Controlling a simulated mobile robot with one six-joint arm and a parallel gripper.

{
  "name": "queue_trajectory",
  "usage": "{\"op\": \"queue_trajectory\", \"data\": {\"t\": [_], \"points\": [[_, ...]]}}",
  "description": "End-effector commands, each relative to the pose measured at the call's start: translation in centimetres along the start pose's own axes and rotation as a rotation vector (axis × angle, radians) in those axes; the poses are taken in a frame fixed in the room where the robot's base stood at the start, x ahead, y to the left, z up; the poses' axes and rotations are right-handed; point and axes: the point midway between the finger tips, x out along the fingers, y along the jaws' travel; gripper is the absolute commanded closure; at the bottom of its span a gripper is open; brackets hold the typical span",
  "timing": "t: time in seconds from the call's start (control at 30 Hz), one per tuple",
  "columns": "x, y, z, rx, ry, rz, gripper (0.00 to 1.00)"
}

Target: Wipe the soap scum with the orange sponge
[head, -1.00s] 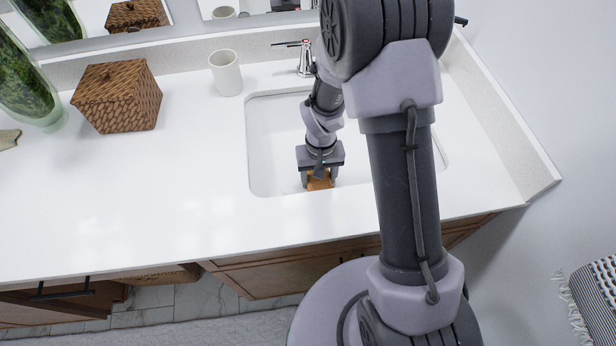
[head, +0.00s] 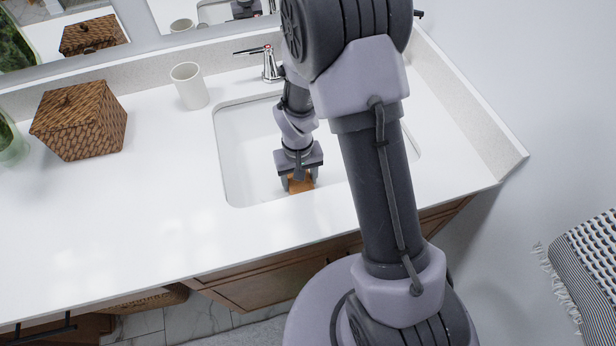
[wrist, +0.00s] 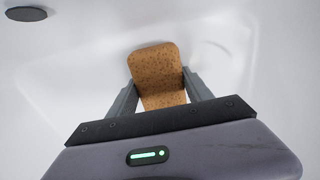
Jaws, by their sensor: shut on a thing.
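The orange sponge (head: 301,184) is between the fingers of my gripper (head: 299,183), inside the white sink basin (head: 238,150) near its front wall. In the wrist view the sponge (wrist: 160,72) is a speckled orange-brown block, and my gripper (wrist: 161,100) is shut on it with a finger on each side. The sponge is over the white basin surface; I cannot tell whether it touches it. No soap scum can be made out, only pale shading on the basin. My arm hides the right part of the sink in the head view.
A chrome faucet (head: 270,66) stands behind the sink. A white cup (head: 189,86) and a woven box (head: 80,120) stand on the counter to the left. A dark round drain (wrist: 26,14) shows at the upper left of the wrist view. The front left counter (head: 120,220) is clear.

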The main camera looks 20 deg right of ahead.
Motion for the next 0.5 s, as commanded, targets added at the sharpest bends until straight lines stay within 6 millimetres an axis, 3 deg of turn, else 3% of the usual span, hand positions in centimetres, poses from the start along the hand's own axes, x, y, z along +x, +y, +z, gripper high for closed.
{"op": "queue_trajectory", "data": {"t": [0.5], "points": [[0.3, -4.0, 0.0, 0.0, -0.001, 0.0, 0.74]]}}
